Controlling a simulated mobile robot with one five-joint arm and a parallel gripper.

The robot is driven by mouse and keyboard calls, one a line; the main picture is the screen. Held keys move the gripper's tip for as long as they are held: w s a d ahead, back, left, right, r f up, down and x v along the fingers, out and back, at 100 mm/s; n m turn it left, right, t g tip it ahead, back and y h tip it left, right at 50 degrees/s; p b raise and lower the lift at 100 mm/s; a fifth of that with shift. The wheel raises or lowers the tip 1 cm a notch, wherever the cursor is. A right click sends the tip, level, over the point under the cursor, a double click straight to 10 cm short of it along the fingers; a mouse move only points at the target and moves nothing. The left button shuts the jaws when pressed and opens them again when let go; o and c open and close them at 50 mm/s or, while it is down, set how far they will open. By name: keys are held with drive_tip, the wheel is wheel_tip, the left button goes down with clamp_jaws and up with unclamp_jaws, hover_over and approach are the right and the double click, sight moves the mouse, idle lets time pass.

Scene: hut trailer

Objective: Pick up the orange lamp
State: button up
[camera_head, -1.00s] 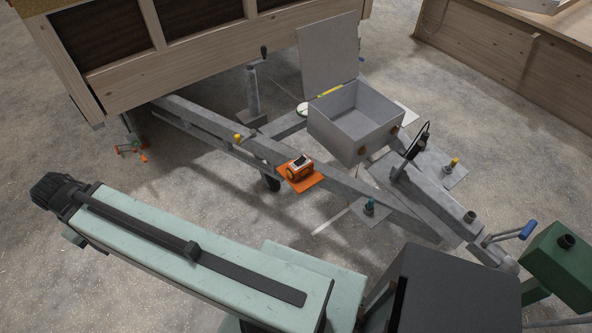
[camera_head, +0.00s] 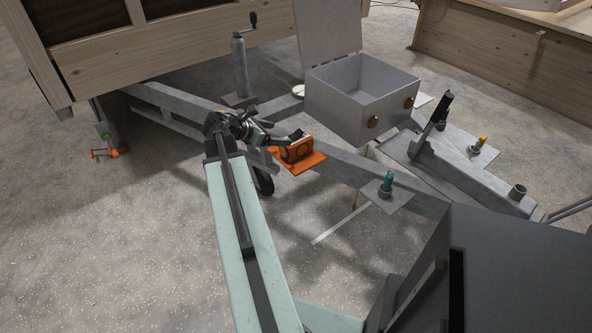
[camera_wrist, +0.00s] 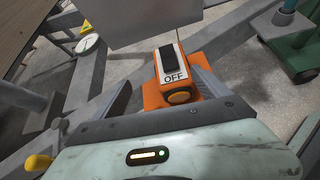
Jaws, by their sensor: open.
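The orange lamp (camera_head: 299,151) sits on an orange plate (camera_head: 307,163) on the grey trailer frame. In the wrist view the lamp (camera_wrist: 172,72) shows a black switch, an "OFF" label and a round orange knob at its near end. My gripper (camera_head: 280,138) is at the lamp's left in the head view, partly covering it. In the wrist view the open gripper (camera_wrist: 166,96) has one grey finger on each side of the lamp, with nothing gripped. Whether either finger touches the lamp I cannot tell.
An open grey box (camera_head: 345,112) with a raised lid stands just behind the lamp. A jack post (camera_head: 240,68) with a crank rises behind my gripper. A teal-topped item (camera_head: 387,182) stands on a small plate to the right.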

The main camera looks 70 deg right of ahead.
sight(296, 134)
drive_tip(key=s, duration=0.1)
drive_tip(key=s+d, duration=0.2)
drive_tip(key=shift+f+n+g, duration=0.25)
drive_tip(key=shift+n+g, duration=0.15)
drive_tip(key=b+x, duration=0.4)
drive_tip(key=x, duration=0.3)
drive_tip(key=shift+s+d+f, duration=0.1)
drive_tip(key=shift+s+f, duration=0.05)
drive_tip(key=shift+f, duration=0.1)
drive_tip(key=shift+s+d, duration=0.1)
drive_tip(key=shift+d, duration=0.05)
drive_tip(key=shift+r, duration=0.1)
drive_tip(key=shift+c, duration=0.4)
drive_tip(key=c, duration=1.6)
